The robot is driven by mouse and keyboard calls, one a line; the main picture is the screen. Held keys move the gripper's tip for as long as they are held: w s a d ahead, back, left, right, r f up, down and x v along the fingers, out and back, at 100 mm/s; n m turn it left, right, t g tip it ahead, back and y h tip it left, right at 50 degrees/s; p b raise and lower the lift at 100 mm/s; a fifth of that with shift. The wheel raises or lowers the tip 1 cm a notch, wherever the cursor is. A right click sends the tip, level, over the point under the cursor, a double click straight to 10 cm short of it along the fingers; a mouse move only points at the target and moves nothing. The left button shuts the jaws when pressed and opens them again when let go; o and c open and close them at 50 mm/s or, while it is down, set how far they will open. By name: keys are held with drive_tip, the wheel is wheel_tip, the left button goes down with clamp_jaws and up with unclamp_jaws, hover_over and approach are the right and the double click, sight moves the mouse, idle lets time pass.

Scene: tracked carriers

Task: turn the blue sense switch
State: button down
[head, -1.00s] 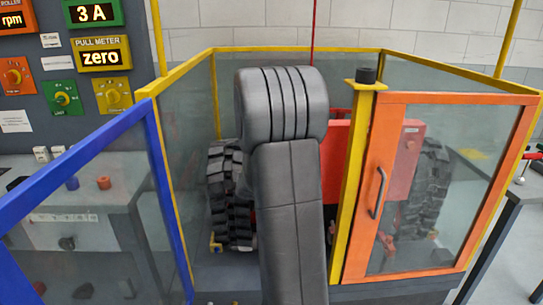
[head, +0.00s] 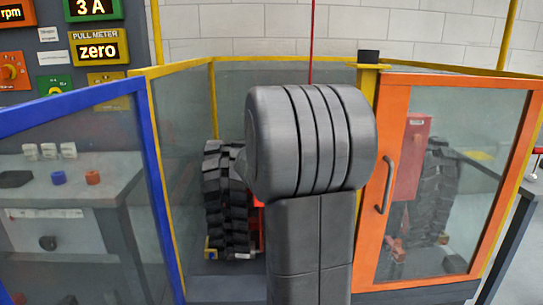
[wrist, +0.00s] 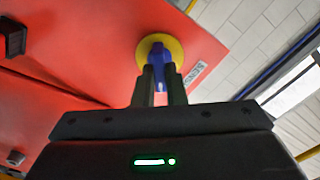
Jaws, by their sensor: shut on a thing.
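The blue sense switch (wrist: 159,56) shows in the wrist view, on a round yellow plate (wrist: 175,47) on a red panel (wrist: 100,40). A partly hidden label beside it begins with "SENS". My gripper (wrist: 159,72) is shut on the blue switch, one dark finger on each side of it. In the head view my grey arm fills the middle and hides my gripper and the switch. A red box-like body (head: 411,160) stands behind the glass of an orange-framed door.
A yellow-framed glass enclosure surrounds a machine with black tracks (head: 228,200). The orange door (head: 392,100) has a grey handle (head: 386,186). A blue-framed glass panel (head: 158,180) stands at the left, before a grey bench (head: 100,190).

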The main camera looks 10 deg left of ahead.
drive_tip(key=shift+f+m+b, duration=0.15)
drive_tip(key=shift+m+b, duration=2.05)
drive_tip(key=shift+m, duration=1.5)
drive_tip(key=shift+d, duration=0.1)
drive_tip(key=c, duration=1.5)
unclamp_jaws()
drive_tip(key=p+v, duration=0.1)
drive_tip(key=v, duration=1.2)
drive_tip(key=shift+s+d, duration=0.1)
drive_tip(key=shift+s, duration=0.3)
